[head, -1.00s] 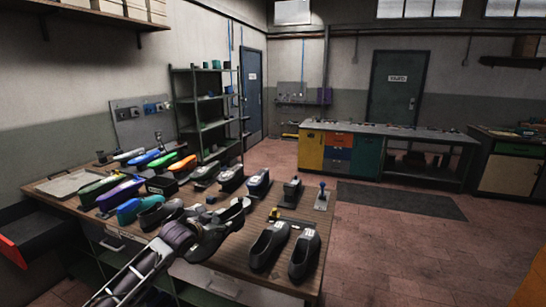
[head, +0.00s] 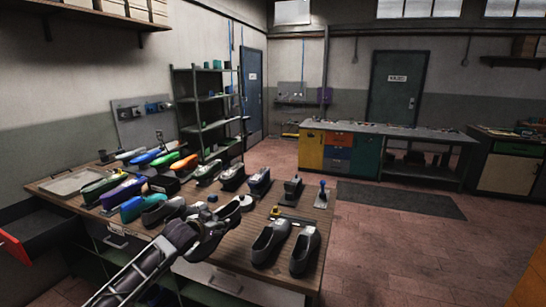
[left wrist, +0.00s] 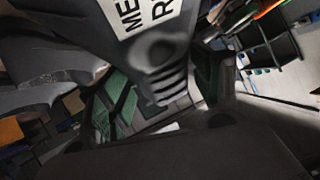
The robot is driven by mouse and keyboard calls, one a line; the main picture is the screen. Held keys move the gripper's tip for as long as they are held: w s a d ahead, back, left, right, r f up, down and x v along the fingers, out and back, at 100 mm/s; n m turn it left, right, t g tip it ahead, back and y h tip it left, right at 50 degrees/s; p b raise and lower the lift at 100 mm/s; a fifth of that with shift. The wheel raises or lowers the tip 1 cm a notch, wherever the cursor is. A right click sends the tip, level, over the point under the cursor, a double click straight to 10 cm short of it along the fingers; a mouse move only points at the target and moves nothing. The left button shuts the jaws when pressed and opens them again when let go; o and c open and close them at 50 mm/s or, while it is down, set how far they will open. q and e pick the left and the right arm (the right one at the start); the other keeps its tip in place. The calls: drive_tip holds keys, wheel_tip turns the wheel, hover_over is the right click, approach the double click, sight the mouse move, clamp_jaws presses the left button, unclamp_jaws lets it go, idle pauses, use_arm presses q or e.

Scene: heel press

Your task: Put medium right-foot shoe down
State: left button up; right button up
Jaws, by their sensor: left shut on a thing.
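My left gripper (head: 218,238) is shut on the medium right-foot shoe, over the front of the wooden workbench (head: 240,262). In the left wrist view the shoe (left wrist: 160,55) is a dark, ribbed shape close to the camera. It bears a white label with cut-off letters "ME" and "R". In the head view my arm and gripper hide much of what is held, and I cannot tell whether it touches the bench. My right gripper is not in view.
Two dark shoes (head: 304,250) stand side by side at the bench's right front corner. Coloured shoe forms (head: 130,208) and more dark shoes stand to the left and behind. A small stand with a blue knob (head: 321,196) is near the right edge.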

use_arm(q)
drive_tip(key=s+r+n+y, duration=0.1)
drive_tip(key=s+r, duration=0.2)
drive_tip(key=r, duration=0.4)
drive_tip(key=s+r, duration=0.3)
drive_tip(key=r, duration=0.5)
drive_tip(key=s+f, duration=0.9)
drive_tip(key=f, duration=0.6)
drive_tip(key=s+f+n+y, duration=0.1)
drive_tip(key=s+f, duration=0.9)
drive_tip(key=f, duration=0.4)
drive_tip(key=shift+a+f, duration=0.3)
drive_tip(key=shift+f, duration=0.1)
drive_tip(key=shift+s, duration=0.1)
idle(0.5)
idle(2.5)
